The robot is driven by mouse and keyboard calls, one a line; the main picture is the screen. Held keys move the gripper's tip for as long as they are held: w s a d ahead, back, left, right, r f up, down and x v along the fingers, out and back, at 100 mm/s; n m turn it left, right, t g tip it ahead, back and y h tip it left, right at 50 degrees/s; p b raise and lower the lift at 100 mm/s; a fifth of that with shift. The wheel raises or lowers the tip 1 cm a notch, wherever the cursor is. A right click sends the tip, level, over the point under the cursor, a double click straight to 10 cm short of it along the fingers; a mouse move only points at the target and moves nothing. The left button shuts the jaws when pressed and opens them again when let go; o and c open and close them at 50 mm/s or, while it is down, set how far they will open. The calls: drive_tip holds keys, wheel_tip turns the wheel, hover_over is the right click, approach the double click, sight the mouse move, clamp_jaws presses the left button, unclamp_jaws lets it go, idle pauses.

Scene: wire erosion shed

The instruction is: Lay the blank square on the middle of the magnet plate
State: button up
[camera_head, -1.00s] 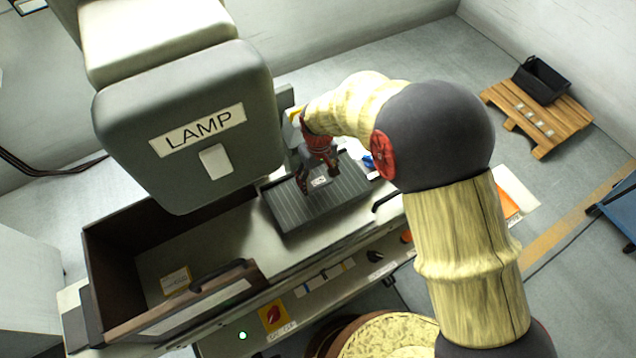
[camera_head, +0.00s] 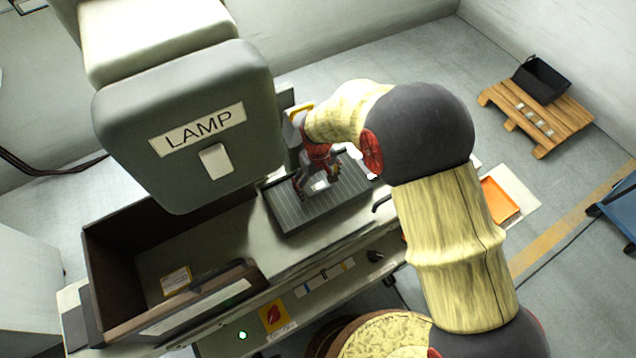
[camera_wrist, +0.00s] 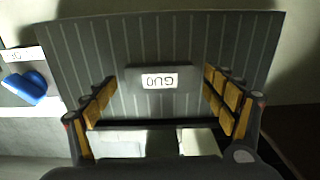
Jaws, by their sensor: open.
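The magnet plate (camera_head: 346,196) is a dark, finely striped slab on the machine bed; it fills much of the wrist view (camera_wrist: 65,50). A small dark block with a white label, apparently the blank (camera_wrist: 137,92), lies flat near the plate's middle, its edges roughly in line with the stripes. Its label (camera_head: 320,184) shows in the head view. My gripper (camera_head: 316,182) is over the plate. In the wrist view its yellow-padded fingers (camera_wrist: 160,98) stand apart, one on each side of the block, with gaps. The gripper is open and empty.
The big lamp housing (camera_head: 185,125) stands close left of my gripper. An open tank (camera_head: 125,260) lies at the lower left. A blue object (camera_wrist: 27,88) lies beside the plate. A pallet (camera_head: 565,115) with a black bin (camera_head: 541,80) and an orange tray (camera_head: 500,200) are on the right.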

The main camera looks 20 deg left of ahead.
sight(319, 186)
wheel_tip(319, 186, up, 12)
drive_tip(key=shift+r, duration=0.15)
idle(0.7)
drive_tip(key=s+d+r+m+t+y, duration=0.1)
drive_tip(key=d+r+m+t, duration=0.3)
drive_tip(key=d+r, duration=1.6)
drive_tip(key=s+d+r+m, duration=0.1)
drive_tip(key=s+d+m, duration=0.2)
drive_tip(key=s+d, duration=0.4)
drive_tip(key=s+d+r+m+t+h, duration=0.1)
drive_tip(key=s+d+r+m, duration=0.1)
drive_tip(key=s+d, duration=0.5)
drive_tip(key=d+m, duration=0.1)
drive_tip(key=d, duration=0.3)
drive_tip(key=shift+s+r+t, duration=0.2)
drive_tip(key=shift+s+t, duration=0.1)
drive_tip(key=shift+s, duration=0.05)
drive_tip(key=shift+f, duration=0.1)
